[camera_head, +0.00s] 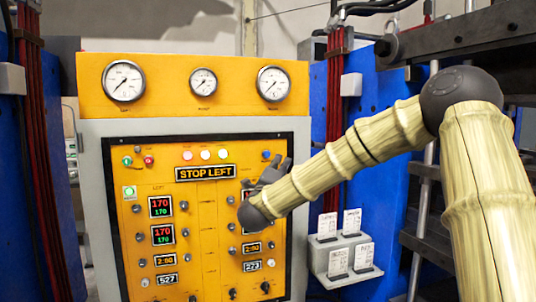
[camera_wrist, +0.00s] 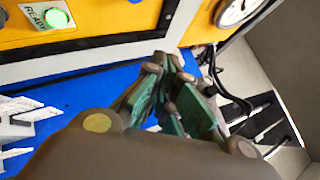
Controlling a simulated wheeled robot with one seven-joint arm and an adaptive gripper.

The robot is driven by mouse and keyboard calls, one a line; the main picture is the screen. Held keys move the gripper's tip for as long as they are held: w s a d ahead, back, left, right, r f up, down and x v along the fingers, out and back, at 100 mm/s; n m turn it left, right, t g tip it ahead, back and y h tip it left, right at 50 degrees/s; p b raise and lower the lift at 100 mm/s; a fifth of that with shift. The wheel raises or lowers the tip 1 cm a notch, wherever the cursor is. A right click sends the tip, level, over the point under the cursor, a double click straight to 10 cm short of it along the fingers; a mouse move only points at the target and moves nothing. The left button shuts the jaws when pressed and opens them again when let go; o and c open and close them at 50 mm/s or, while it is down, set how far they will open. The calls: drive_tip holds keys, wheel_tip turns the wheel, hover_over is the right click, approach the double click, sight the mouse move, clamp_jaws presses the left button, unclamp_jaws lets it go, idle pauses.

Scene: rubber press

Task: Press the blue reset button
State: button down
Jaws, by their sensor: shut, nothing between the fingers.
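The small blue button (camera_head: 266,154) is at the upper right of the yellow control panel (camera_head: 205,262) in the head view. My gripper (camera_head: 284,160) is in front of the panel's right edge, just right of and slightly below the blue button. Its dark fingers are close to the button, but I cannot tell whether they touch it. In the wrist view, my gripper (camera_wrist: 168,62) shows its fingers drawn together with nothing held. The blue button cannot be made out in the wrist view. My arm and gripper hide part of the panel's right column.
A display (camera_head: 205,173) reads STOP LEFT. Several lit buttons and knobs surround it, including a red button (camera_head: 149,161). Three gauges (camera_head: 124,81) sit above. A grey card holder (camera_head: 342,258) is at lower right. The wrist view shows a lit green READY button (camera_wrist: 56,18).

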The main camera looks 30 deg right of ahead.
sight(267, 154)
drive_tip(key=w+d, duration=0.1)
drive_tip(key=w, duration=0.5)
drive_tip(key=shift+w+d, duration=0.3)
drive_tip(key=shift+w, duration=0.05)
drive_tip(key=shift+w+f, duration=0.1)
drive_tip(key=shift+w, duration=0.1)
idle(1.3)
drive_tip(key=shift+w+b, duration=0.15)
drive_tip(key=shift+b, duration=0.2)
drive_tip(key=shift+w+d+b, duration=0.25)
drive_tip(key=shift+w+b, duration=0.15)
drive_tip(key=shift+w, duration=0.45)
idle(1.3)
drive_tip(key=shift+s, duration=0.1)
idle(0.4)
drive_tip(key=shift+s+a+b, duration=0.15)
drive_tip(key=shift+s+b, duration=0.25)
drive_tip(key=shift+s, duration=0.2)
drive_tip(key=shift+s+a+b, duration=0.15)
drive_tip(key=shift+s+b, duration=0.25)
drive_tip(key=shift+s, duration=0.15)
